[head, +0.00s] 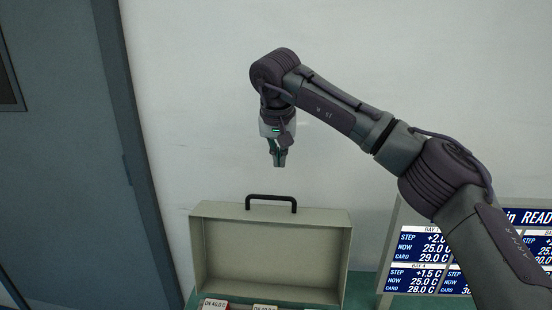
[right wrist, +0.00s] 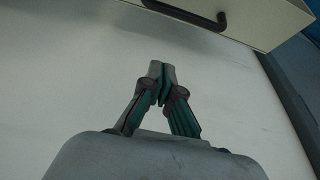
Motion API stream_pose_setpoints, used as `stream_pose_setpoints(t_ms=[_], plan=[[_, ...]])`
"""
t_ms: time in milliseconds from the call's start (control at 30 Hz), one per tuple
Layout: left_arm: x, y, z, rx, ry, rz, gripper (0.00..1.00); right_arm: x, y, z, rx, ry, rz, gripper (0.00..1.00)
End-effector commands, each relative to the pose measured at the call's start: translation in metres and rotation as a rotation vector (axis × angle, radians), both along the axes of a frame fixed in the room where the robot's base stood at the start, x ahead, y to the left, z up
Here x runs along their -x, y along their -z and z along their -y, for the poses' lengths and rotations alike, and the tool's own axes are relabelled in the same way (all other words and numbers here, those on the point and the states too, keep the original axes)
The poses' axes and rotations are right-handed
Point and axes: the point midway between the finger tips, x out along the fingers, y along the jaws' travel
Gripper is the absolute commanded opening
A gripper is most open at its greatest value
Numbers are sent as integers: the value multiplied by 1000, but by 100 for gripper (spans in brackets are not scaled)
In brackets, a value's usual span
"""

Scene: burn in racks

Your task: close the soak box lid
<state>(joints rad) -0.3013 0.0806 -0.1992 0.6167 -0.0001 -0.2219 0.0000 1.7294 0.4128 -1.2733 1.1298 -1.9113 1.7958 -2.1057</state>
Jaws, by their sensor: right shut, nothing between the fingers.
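The soak box lid (head: 270,254) is cream-coloured and stands raised in the head view, with its hollow inner side facing me. A black handle (head: 271,198) is on its top edge. The handle also shows at the top of the right wrist view (right wrist: 205,17). My right gripper (head: 279,163) hangs above the handle, fingers pointing down, apart from the lid. Its fingers are shut and empty, as the right wrist view also shows (right wrist: 162,82). The lower part of the box is mostly below the picture. My left gripper is not in view.
Cards (head: 215,304) with printed labels show at the bottom edge, in front of the lid. A display panel (head: 420,262) with step and temperature readings stands to the right on a green surface. A grey door (head: 60,130) is at the left. The pale wall behind is bare.

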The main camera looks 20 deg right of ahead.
Motion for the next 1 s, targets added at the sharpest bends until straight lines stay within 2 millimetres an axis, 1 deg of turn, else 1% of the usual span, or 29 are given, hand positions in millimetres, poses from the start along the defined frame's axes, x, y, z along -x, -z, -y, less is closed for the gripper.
stream_pose_setpoints(t_ms=[100,367,400,500,633,800,1000], plan=[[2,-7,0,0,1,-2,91,-7,23,3,0,1,-5,0],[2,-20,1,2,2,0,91,-24,75,11,1,1,-3,0],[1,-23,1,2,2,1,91,-18,72,7,0,-5,0,0],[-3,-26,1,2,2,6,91,-5,72,2,0,-4,1,0],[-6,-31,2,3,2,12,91,6,73,-2,0,-2,0,0],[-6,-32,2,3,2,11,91,12,74,-5,0,-1,0,0],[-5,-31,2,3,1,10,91,13,74,-5,0,0,0,0]])
